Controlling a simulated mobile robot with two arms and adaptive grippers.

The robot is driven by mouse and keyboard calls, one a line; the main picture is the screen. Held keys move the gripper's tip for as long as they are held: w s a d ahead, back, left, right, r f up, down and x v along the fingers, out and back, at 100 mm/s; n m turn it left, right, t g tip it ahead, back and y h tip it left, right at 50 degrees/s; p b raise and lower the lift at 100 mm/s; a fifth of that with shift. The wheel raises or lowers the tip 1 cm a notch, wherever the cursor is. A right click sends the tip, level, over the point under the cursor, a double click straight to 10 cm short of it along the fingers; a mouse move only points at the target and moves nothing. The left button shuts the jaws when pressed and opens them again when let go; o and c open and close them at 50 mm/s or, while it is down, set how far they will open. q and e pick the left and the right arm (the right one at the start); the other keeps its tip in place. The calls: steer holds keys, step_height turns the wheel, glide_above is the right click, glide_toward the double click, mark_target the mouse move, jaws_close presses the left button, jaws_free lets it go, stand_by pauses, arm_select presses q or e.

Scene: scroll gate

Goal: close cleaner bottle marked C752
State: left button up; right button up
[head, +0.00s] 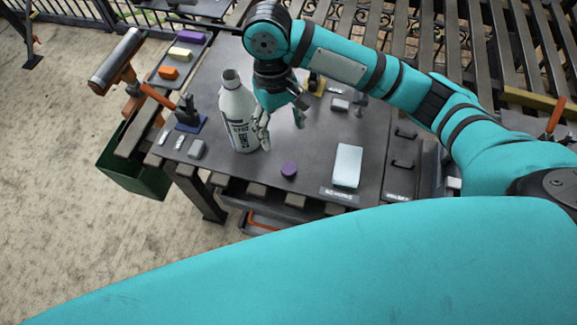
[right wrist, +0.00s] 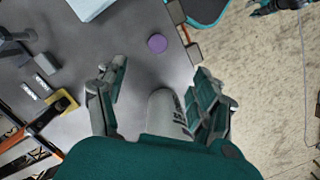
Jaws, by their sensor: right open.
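The white cleaner bottle (head: 238,122) stands upright on the dark table in the head view, with dark printing too small to read and an open-looking neck with no cap on it. A small round purple cap (head: 289,170) lies on the table in front of it. My right gripper (head: 281,128) is open and empty, fingers down, just right of the bottle. In the right wrist view the bottle (right wrist: 164,108) shows beyond the gripper, near the right-hand finger; touching cannot be told. The cap (right wrist: 157,43) lies farther off. A dark part at that view's top edge may be my left gripper (right wrist: 268,7).
A pale box (head: 347,166) lies right of the cap. A tool holder on a blue base (head: 191,125) and small grey blocks (head: 197,149) are left of the bottle. A tray with coloured blocks (head: 165,73) is at the back left. A green bin (head: 130,172) hangs beside the table.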

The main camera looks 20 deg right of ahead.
glide_toward(289, 168)
steer(key=shift+s+a+f+p, duration=0.1)
steer(key=shift+a+f+p, duration=0.15)
steer(key=shift+p, duration=0.15)
step_height(289, 168, down, 3)
steer(key=shift+s+d+f, duration=0.1)
steer(key=shift+s, duration=0.1)
steer(key=shift+f, duration=0.15)
steer(key=shift+s+d+f+p, duration=0.15)
steer(key=shift+f+p, duration=0.15)
steer(key=shift+f, duration=0.45)
steer(key=shift+s+d+f+p, duration=0.1)
steer(key=shift+f+p, duration=0.25)
steer(key=shift+f, duration=0.4)
steer(key=shift+s+d+f+p, duration=0.15)
steer(key=shift+f+p, duration=0.15)
steer(key=shift+f, duration=0.5)
steer(key=shift+a+f, duration=0.1)
steer(key=shift+f, duration=0.15)
arm_select(q)
steer(key=shift+t, duration=0.3)
steer(key=w+r, duration=0.2)
steer(key=w, duration=0.1)
steer(key=shift+d+r, duration=0.15)
steer(key=shift+r, duration=0.25)
steer(key=shift+s, duration=0.15)
arm_select(e)
steer(key=c, duration=0.9)
